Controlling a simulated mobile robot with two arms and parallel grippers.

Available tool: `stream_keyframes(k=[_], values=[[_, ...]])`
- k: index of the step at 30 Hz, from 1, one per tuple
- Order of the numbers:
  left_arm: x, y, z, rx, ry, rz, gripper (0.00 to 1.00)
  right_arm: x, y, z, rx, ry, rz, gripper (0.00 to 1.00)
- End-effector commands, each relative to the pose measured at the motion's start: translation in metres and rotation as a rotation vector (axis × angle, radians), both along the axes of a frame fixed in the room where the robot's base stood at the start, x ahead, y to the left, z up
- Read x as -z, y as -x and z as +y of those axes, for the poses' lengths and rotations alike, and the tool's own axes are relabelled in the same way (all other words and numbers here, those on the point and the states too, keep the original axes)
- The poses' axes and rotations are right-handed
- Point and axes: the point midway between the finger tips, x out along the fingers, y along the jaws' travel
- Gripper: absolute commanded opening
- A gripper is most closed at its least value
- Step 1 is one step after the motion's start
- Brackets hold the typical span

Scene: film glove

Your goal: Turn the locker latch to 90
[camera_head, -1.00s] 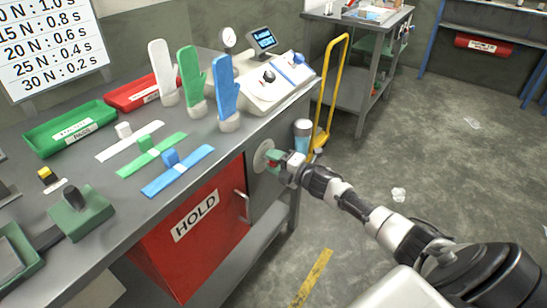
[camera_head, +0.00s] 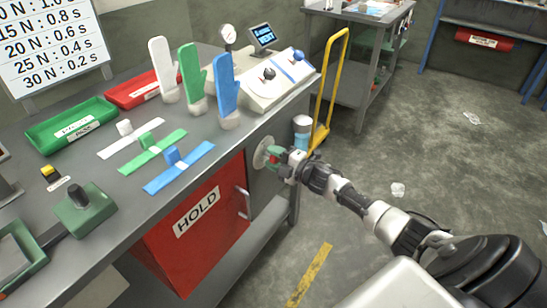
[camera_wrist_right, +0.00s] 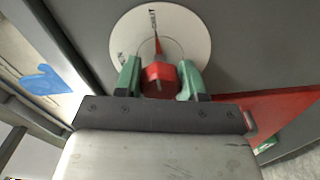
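The locker latch is a red knob (camera_wrist_right: 160,74) with a thin red pointer on a white round dial (camera_wrist_right: 185,25). In the right wrist view the pointer points up toward a dark label at the dial's top; another label sits at its left. My right gripper (camera_wrist_right: 160,82) has its green fingers on both sides of the knob and appears shut on it. In the head view my right gripper (camera_head: 277,158) is at the dial (camera_head: 262,152) on the bench front, right of the red HOLD locker door (camera_head: 200,225). My left gripper is not in view.
The bench (camera_head: 110,175) above carries white, green and blue gloves (camera_head: 226,90), coloured strips, green and red trays and a sloped control box (camera_head: 275,80). Floor at right is mostly clear.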

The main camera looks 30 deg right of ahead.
Motion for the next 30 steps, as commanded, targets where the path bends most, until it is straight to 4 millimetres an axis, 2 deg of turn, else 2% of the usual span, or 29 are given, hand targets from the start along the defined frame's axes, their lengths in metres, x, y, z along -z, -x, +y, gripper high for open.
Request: stream_keyframes(k=[1, 5, 16, 30], values=[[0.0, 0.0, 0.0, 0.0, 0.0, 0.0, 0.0, 0.001, 0.0, 0.0, 0.002, -0.001, 0.002, 0.47], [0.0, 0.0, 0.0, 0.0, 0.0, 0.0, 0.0, 0.0, 0.0, 0.0, 0.001, 0.0, 0.001, 0.65], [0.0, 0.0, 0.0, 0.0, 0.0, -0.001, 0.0, 0.001, 0.006, -0.003, 0.0, 0.002, 0.002, 0.65], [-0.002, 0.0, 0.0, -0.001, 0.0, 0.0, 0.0, 0.001, 0.079, -0.033, 0.001, 0.002, 0.004, 0.65]])
